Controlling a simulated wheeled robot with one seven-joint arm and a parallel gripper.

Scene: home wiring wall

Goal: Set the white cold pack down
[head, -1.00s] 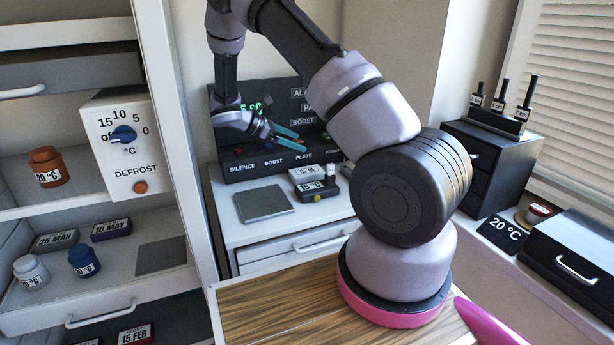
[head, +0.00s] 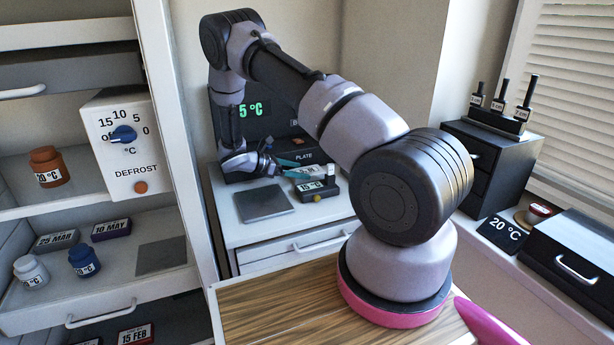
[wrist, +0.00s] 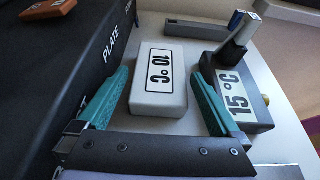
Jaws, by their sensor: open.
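The white cold pack (wrist: 160,80), labelled 10 °C, lies flat on the white counter in the wrist view. My gripper (wrist: 163,66) is open, with one teal finger on each side of the pack. Gaps show between the fingers and the pack's sides, and nothing is gripped. In the head view my gripper (head: 297,168) is low over the counter and hides most of the pack.
A dark block labelled 15 °C (wrist: 236,96) stands close to the right finger. The black panel marked PLATE (head: 304,156) rises behind. A grey plate (head: 263,203) lies on the counter (head: 235,232) at the left.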

